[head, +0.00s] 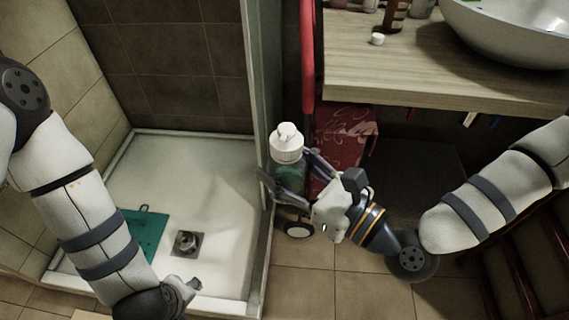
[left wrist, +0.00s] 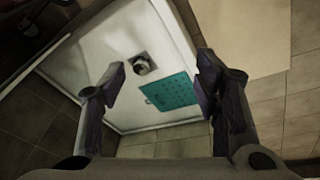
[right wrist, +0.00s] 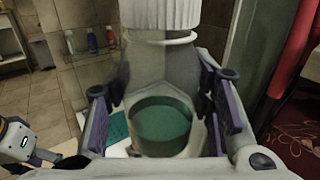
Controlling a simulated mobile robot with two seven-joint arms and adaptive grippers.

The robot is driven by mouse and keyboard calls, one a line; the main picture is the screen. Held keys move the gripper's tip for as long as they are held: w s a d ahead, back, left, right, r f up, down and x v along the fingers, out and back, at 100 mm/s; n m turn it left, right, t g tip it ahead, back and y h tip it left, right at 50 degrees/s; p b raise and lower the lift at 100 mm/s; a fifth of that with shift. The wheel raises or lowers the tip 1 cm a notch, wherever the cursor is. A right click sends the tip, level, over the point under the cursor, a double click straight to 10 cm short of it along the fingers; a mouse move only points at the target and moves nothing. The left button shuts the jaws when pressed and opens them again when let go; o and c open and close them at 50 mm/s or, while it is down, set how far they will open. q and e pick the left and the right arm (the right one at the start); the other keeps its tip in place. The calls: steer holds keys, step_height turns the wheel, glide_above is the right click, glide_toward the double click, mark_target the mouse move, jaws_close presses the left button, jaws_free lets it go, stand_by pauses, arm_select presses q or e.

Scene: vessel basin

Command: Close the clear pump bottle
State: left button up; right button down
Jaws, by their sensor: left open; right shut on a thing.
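The clear pump bottle (head: 287,172) is upright in my right gripper (head: 292,182), in front of the shower's edge. Its white pump top (head: 286,142) sits over the neck. In the right wrist view the bottle (right wrist: 162,80) stands between the two fingers, with green liquid low inside. The top's ribbed white collar (right wrist: 160,14) is cut off by the frame, with a thin ring under it. I cannot tell how tight the top is. My left gripper (left wrist: 162,72) is open and empty, low over the shower tray; in the head view it is partly cut off at the bottom.
The white shower tray (head: 210,200) holds a teal mat (head: 148,232) and a drain (head: 187,243). A glass panel edge (head: 252,90) stands close beside the bottle. A wooden counter (head: 440,75) with a basin (head: 515,30) and a small white cap (head: 377,39) is at upper right.

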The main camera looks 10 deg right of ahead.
arm_select(q)
steer(key=w+d+r+n+t+y, duration=0.2)
steer(key=w+d+r+n, duration=0.2)
steer(key=w+r+n, duration=0.45)
steer(key=w+d+r+n+t+y, duration=0.1)
steer(key=w+d+r+n, duration=0.4)
steer(key=w+n, duration=0.55)
step_height(320, 180, up, 26)
steer(key=n+g+h, duration=0.4)
steer(key=n+g, duration=0.2)
steer(key=n, duration=1.2)
glide_above(286, 127)
steer(key=shift+s+r, duration=0.1)
step_height(286, 127, down, 8)
steer(key=shift+f, duration=0.1)
